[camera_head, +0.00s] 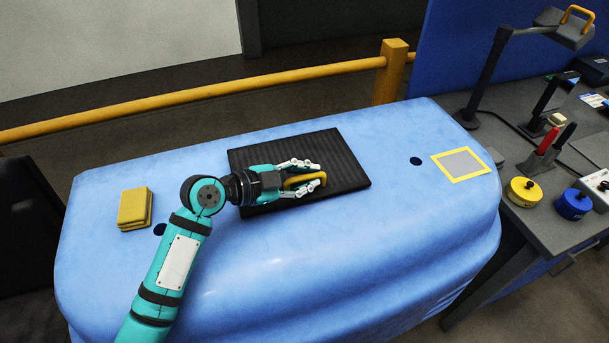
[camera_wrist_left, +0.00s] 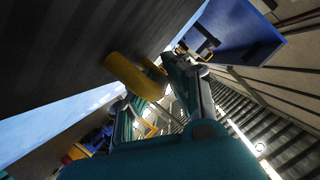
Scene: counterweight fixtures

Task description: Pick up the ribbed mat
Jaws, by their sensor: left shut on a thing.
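The ribbed mat (camera_head: 340,165) is a black, grooved rectangle on the blue rounded top (camera_head: 330,255). A yellow handle (camera_head: 302,180) stands at its middle. My left gripper (camera_head: 312,178) reaches in from the left over the mat and is shut on the handle, with fingers on both sides of it. In the left wrist view the mat (camera_wrist_left: 80,40) fills the upper left as a dark ribbed face, with the yellow handle (camera_wrist_left: 133,76) beside the fingers. I cannot tell whether the mat is clear of the surface. My right gripper is not in view.
A yellow block (camera_head: 134,208) lies at the left of the blue top. A yellow-edged grey square (camera_head: 461,163) marks its right end. A yellow rail (camera_head: 200,93) runs behind. A grey bench at right holds a lamp (camera_head: 490,70), yellow weight (camera_head: 523,192) and blue weight (camera_head: 573,204).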

